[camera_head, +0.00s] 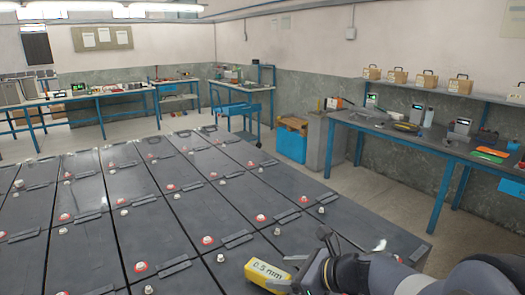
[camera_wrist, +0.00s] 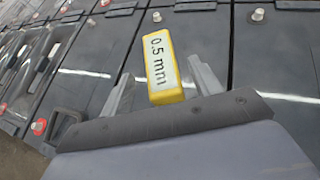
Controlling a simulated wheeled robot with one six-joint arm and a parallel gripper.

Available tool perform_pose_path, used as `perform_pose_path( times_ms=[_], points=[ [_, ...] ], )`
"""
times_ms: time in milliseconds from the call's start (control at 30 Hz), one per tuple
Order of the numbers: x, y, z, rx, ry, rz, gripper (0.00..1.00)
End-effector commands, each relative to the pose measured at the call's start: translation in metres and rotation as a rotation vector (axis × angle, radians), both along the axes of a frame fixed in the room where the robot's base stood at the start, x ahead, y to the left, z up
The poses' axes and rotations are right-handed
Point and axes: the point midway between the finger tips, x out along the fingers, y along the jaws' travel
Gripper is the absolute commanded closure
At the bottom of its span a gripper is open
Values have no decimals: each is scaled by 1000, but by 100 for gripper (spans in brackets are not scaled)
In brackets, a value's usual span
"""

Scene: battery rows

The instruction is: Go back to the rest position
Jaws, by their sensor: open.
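A yellow block with a white label reading "0.5 mm" (camera_head: 268,274) is at the near edge of the head view, over the dark battery tops (camera_head: 135,225). It also shows in the wrist view (camera_wrist: 164,68), lying between the two grey fingers. My gripper (camera_head: 290,270) is at the bottom right of the head view, beside the block. In the wrist view my gripper (camera_wrist: 160,74) is open, with a finger on each side of the block and gaps visible. I cannot tell how far the fingertips are above the battery top.
Batteries with red and white terminals fill the front left. A blue-legged workbench (camera_head: 425,140) with devices stands at the right, below a shelf (camera_head: 440,92) of small boxes. A blue cart (camera_head: 238,108) and a blue bin (camera_head: 292,143) stand behind. Grey floor (camera_head: 340,185) is clear between.

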Motion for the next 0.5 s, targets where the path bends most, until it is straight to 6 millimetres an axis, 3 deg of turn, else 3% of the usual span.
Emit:
perform_pose_path(
  times_ms=[333,500],
  points=[
    [27,43,-32,-1,4,3,40],
    [27,40,-14,-1,-2,0,40]
  ],
)
